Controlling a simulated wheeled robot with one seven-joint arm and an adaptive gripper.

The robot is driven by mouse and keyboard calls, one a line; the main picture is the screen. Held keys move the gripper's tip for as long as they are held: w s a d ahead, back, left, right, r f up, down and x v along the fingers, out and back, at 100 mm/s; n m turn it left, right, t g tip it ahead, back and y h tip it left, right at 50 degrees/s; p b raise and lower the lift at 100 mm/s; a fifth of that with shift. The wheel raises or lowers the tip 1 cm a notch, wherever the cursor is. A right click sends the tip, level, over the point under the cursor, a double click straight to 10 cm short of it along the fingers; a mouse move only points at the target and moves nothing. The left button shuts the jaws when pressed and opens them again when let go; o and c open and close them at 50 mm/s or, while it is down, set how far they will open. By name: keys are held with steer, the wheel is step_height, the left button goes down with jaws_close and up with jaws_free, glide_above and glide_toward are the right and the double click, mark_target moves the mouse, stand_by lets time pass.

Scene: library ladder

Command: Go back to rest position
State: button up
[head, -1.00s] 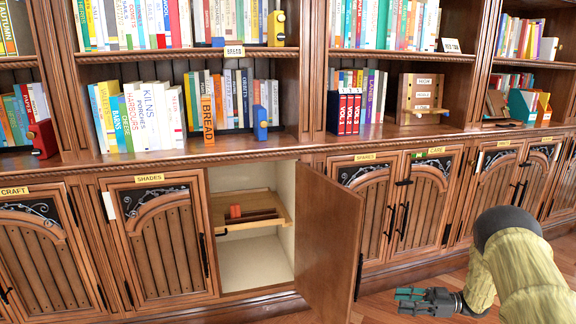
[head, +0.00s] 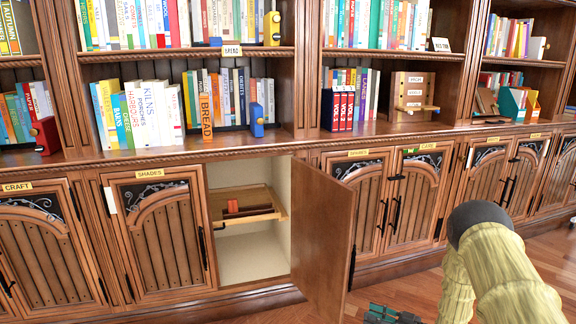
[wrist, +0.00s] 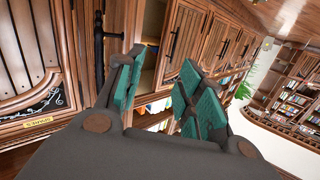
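My gripper (head: 392,316) is low at the bottom of the head view, in front of the cabinets and right of the open cabinet door (head: 322,240). In the wrist view my gripper (wrist: 158,92) shows two teal-padded fingers standing apart with nothing between them. My arm in its yellow sleeve reaches down at the right of the head view. The open cabinet holds a wooden drawer tray (head: 270,217) with reddish blocks (head: 233,206) in it.
The open door juts into the room left of my gripper. Closed cabinets labelled Shades (head: 155,240) and Care (head: 415,200) flank it. Bookshelves with books stand above the counter. Wooden floor (head: 520,275) shows at the right.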

steer(key=s+a+f+m+g+h, duration=0.1)
steer(key=s+a+f+m+h, duration=0.3)
steer(key=s+f, duration=0.45)
steer(key=s+a+f+m+h, duration=0.1)
steer(key=s+f+m+h, duration=0.4)
steer(key=s, duration=0.6)
steer(key=s+r+m+g+h, duration=0.15)
steer(key=s+g+h, duration=0.5)
steer(key=s, duration=2.15)
step_height(320, 180, up, 29)
steer(key=s+g+y+p, duration=0.1)
steer(key=p, duration=2.8)
steer(key=shift+a+g, duration=0.15)
steer(key=shift+g, duration=0.2)
